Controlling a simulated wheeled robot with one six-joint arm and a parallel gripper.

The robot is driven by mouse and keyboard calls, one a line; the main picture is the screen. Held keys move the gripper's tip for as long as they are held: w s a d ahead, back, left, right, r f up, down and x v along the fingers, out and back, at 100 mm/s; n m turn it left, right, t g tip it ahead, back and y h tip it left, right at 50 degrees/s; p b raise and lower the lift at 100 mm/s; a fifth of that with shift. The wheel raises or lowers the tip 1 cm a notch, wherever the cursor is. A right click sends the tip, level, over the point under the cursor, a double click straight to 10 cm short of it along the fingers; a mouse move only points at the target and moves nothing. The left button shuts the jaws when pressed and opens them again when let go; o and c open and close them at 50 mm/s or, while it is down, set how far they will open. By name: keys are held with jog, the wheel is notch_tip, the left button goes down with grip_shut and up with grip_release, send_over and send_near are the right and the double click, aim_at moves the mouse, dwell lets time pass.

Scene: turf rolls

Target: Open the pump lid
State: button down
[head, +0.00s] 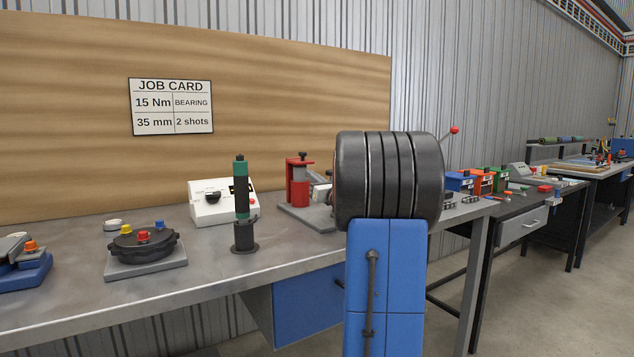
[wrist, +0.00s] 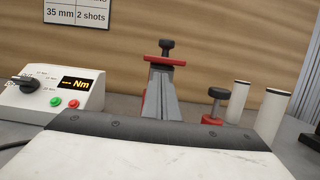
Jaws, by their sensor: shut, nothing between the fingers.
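The pump looks to be the dark round housing (head: 145,243) on a grey base plate at the left of the bench in the head view. Its lid lies flat on top, with red, yellow and blue knobs (head: 143,237) on it. My gripper (wrist: 162,78) shows in the wrist view, shut and empty, pointing at the red fixture with black screw knobs (wrist: 166,57). The same red fixture (head: 298,185) stands well right of the pump in the head view. My arm hides most of the gripper there. The pump is outside the wrist view.
A green-and-black tool (head: 241,190) stands upright in a dark holder between pump and fixture. A white torque box (head: 210,208) sits behind it. A blue fixture (head: 22,262) is at far left. Two pale cylinders (wrist: 237,103) stand right of the red fixture. The bench front (head: 190,290) is clear.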

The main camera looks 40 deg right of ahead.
jog(key=shift+x, duration=1.85)
jog(key=shift+r, duration=0.15)
